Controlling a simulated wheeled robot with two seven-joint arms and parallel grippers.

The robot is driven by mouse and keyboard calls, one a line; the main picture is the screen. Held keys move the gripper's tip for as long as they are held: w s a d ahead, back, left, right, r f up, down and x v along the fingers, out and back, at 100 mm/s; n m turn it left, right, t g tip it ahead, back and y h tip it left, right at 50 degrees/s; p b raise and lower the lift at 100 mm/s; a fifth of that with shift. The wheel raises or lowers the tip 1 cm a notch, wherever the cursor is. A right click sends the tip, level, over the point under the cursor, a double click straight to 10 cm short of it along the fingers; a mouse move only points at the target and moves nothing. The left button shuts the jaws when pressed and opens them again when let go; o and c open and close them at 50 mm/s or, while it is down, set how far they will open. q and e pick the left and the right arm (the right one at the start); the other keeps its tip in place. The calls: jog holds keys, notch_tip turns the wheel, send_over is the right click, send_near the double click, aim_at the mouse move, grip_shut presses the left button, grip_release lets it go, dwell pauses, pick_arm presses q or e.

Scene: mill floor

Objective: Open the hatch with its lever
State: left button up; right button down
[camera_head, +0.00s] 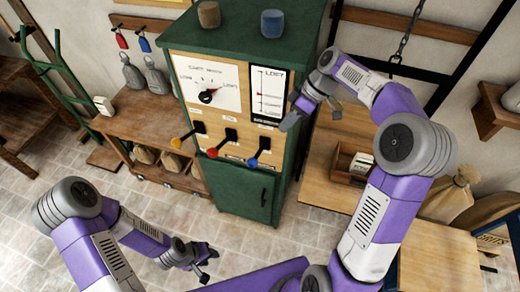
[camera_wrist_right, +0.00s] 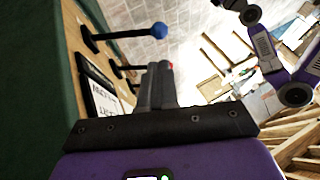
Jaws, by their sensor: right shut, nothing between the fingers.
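A green cabinet (camera_head: 300,60) carries a panel with three levers: yellow-knobbed (camera_head: 177,142), red-knobbed (camera_head: 213,152) and blue-knobbed (camera_head: 253,162). The blue knob (camera_wrist_right: 158,30) also shows in the right wrist view, with a bit of the red knob (camera_wrist_right: 171,66). Below the panel is a closed green hatch door (camera_head: 235,190) with a small dark handle (camera_head: 264,197). My right gripper (camera_head: 289,121) is shut and empty, by the panel's right edge, above and right of the blue lever and apart from it. My left gripper (camera_head: 209,265) is open and empty, low in front of the cabinet.
A dial (camera_head: 208,95) and a vertical scale (camera_head: 268,95) are on the panel. Two cups stand on top, one brown (camera_head: 208,14) and one blue (camera_head: 272,23). A wooden bench (camera_head: 135,115) stands left; a wooden table with a small box (camera_head: 350,165) stands right.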

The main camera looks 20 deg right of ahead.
aim_at(255, 160)
jog(key=shift+a+f, duration=0.1)
jog(key=shift+f, duration=0.05)
jog(key=x, duration=1.3)
jog(key=shift+w+a+f+p, duration=0.1)
jog(key=shift+a+f+p, duration=0.2)
jog(key=shift+p, duration=0.1)
